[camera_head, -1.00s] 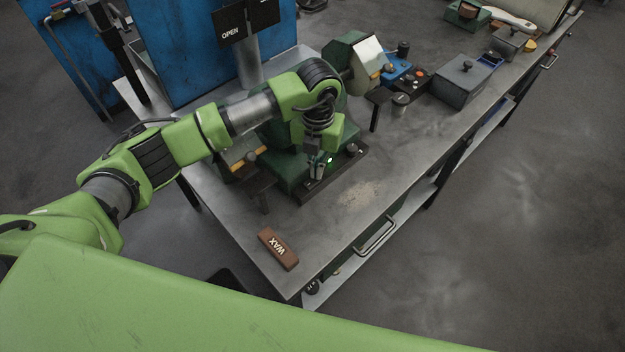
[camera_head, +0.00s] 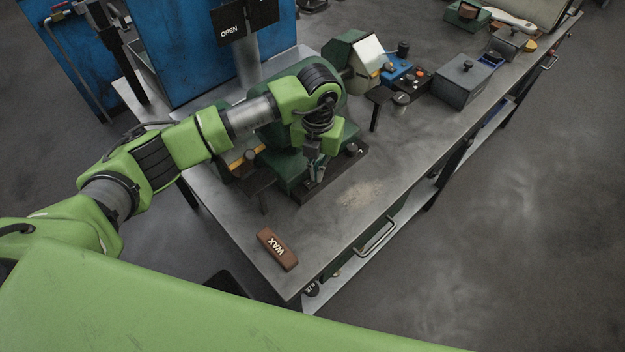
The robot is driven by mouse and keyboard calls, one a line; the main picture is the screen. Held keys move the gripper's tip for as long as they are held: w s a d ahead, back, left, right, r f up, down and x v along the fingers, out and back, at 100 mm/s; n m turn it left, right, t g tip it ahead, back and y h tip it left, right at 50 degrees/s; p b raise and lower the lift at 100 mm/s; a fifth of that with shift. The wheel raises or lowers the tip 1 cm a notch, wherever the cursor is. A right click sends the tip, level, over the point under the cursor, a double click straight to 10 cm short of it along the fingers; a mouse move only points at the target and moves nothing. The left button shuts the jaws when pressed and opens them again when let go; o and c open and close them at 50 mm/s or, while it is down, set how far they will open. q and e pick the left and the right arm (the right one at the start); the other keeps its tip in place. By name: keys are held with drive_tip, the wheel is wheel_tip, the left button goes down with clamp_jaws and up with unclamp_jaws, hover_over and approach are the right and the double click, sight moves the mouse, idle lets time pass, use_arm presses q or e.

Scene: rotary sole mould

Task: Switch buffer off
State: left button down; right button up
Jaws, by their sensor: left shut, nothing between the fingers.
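The buffer is a dark green machine (camera_head: 290,178) on the workbench. Its guarded right end (camera_head: 347,52) sticks out past my arm, and much of its middle is hidden behind my left arm. A dark plate (camera_head: 332,182) lies at its front foot, with a small round knob (camera_head: 351,149) at the plate's far end. My left gripper (camera_head: 315,180) is shut and empty, pointing down over the buffer's front foot by this plate. The switch itself is hidden or too small to make out, and I cannot tell whether the gripper touches it. No green light shows there. My right gripper is not in view.
A brown wax bar (camera_head: 278,249) lies on the bench's near corner. A grey lidded box (camera_head: 466,83) and a small control box with buttons (camera_head: 416,82) stand to the right. A blue cabinet (camera_head: 190,50) stands behind. The bench front (camera_head: 350,225) is mostly clear.

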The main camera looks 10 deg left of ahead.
use_arm(q)
drive_tip(key=shift+a, duration=0.15)
drive_tip(key=shift+w+r+p, duration=0.15)
drive_tip(key=shift+r+p, duration=0.5)
drive_tip(key=shift+r, duration=0.15)
drive_tip(key=shift+a+r+p, duration=0.1)
drive_tip(key=shift+r+p, duration=0.65)
drive_tip(key=shift+r, duration=0.65)
drive_tip(key=shift+r+p, duration=0.65)
drive_tip(key=shift+r, duration=0.55)
drive_tip(key=shift+s+f, duration=0.1)
drive_tip(key=shift+s, duration=0.1)
